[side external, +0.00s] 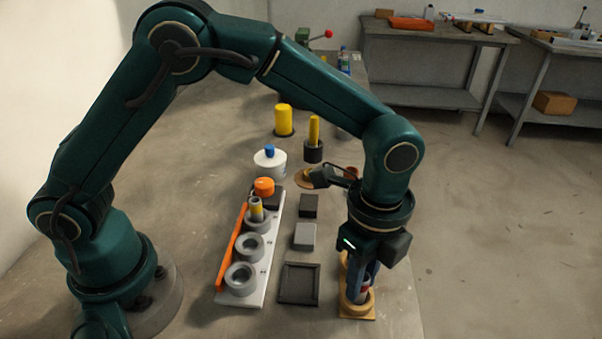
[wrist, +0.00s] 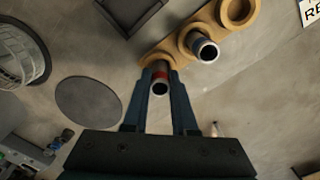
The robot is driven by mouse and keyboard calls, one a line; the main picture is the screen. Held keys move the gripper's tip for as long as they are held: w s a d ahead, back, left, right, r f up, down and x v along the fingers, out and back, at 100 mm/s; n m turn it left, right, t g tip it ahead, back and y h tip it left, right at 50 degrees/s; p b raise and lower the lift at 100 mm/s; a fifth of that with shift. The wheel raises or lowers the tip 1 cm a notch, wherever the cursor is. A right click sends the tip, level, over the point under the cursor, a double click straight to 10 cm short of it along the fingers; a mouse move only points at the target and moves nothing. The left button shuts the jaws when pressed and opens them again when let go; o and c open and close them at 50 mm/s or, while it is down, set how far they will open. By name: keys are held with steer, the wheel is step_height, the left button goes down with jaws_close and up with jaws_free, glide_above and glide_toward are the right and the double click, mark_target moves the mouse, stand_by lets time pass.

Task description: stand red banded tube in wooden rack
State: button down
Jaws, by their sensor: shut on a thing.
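The red banded tube (wrist: 161,75) is between the two fingers of my gripper (wrist: 160,84), which is shut on it. In the wrist view its open dark end faces the camera. The wooden rack (wrist: 222,31) runs diagonally behind it. The tube lines up with the rack's near-end socket; I cannot tell how deep it sits. A second grey tube (wrist: 206,50) stands in the middle socket, and the far socket (wrist: 238,10) looks empty. In the side view, my gripper hangs over the wooden rack (side external: 357,312), hiding most of it; a bit of red band shows between the fingers.
Left of the rack lie a dark square tray (side external: 299,285), a grey block (side external: 305,237) and a dark block (side external: 309,206). A white rail (side external: 263,269) with grey ring holders and an orange strip (side external: 232,247) is further left. The table edge is close on the rack's right.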

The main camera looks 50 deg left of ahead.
steer(key=c, duration=0.6)
jaws_free()
steer(key=shift+o, duration=0.7)
steer(key=shift+r, duration=0.75)
steer(key=shift+r, duration=3.5)
